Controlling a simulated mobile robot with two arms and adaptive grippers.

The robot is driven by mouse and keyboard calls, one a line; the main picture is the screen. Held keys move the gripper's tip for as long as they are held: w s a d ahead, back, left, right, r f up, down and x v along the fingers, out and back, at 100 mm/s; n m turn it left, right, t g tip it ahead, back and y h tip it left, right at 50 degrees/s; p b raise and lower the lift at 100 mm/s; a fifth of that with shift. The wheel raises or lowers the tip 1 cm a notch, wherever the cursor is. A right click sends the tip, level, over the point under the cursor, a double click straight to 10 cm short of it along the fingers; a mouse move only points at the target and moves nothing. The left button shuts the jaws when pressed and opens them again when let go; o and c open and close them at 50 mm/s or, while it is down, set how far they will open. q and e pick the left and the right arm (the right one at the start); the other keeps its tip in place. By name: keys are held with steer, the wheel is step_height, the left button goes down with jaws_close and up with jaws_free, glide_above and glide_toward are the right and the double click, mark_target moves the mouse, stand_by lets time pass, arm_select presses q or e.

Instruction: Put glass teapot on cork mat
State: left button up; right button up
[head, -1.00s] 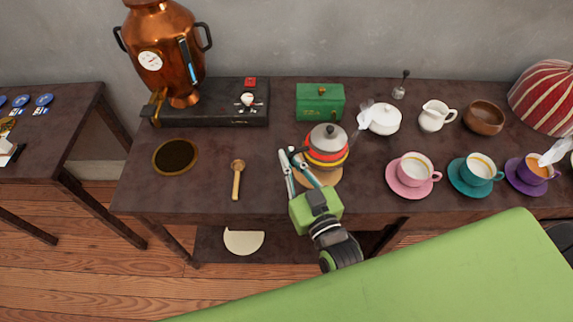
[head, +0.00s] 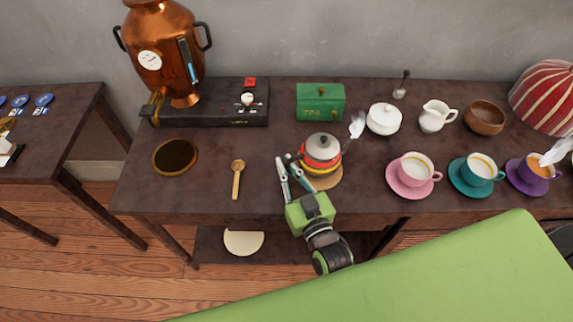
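The glass teapot (head: 321,154) shows red and yellow bands, a grey lid, a clear spout pointing up to the right and a dark handle on its left. It is over the round cork mat (head: 329,182), whose right and front edges show below it. I cannot tell whether its base touches the mat. My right gripper (head: 285,160) reaches in from the front, with its fingertips at the handle's end. It appears shut on the handle, though the contact is partly hidden. My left gripper is out of view.
A green box (head: 320,102) stands behind the teapot. A white sugar bowl (head: 384,119) and pink cup (head: 415,169) are to its right. A wooden spoon (head: 237,180) lies to the left. The table between spoon and gripper is clear.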

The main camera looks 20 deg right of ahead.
steer(key=shift+o, duration=1.1)
steer(key=shift+r, duration=0.2)
steer(key=s+d, duration=0.1)
steer(key=s, duration=1.1)
steer(key=shift+b, duration=0.45)
steer(key=shift+d, duration=0.1)
